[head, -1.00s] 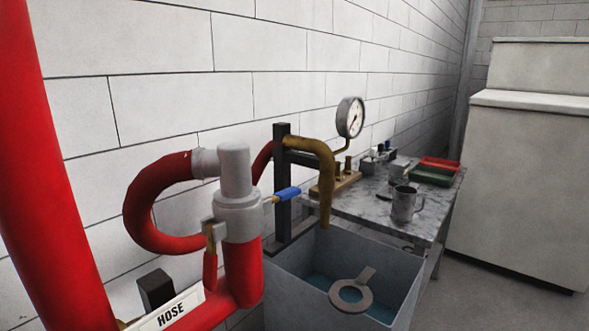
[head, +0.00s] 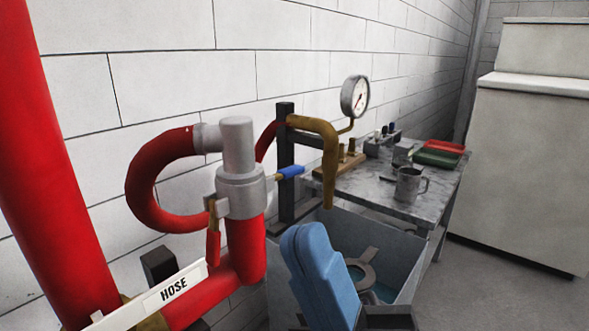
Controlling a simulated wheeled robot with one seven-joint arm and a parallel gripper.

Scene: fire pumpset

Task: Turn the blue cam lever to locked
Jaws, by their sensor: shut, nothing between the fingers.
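The blue cam lever (head: 291,172) is a short blue grip on a thin brass arm, standing out to the right and slightly upward from the grey coupling (head: 241,192). The coupling sits upright on top of a red pipe (head: 246,245). On its left side a second lever with a red grip (head: 213,245) hangs down close along the coupling. A blue link of my arm rises at the bottom centre, in front of the basin and below the blue lever, apart from it.
A brass spout (head: 328,165) and black post (head: 285,150) are close behind the lever. A gauge (head: 355,97) and a metal table (head: 385,187) with a mug (head: 409,185) are farther back.

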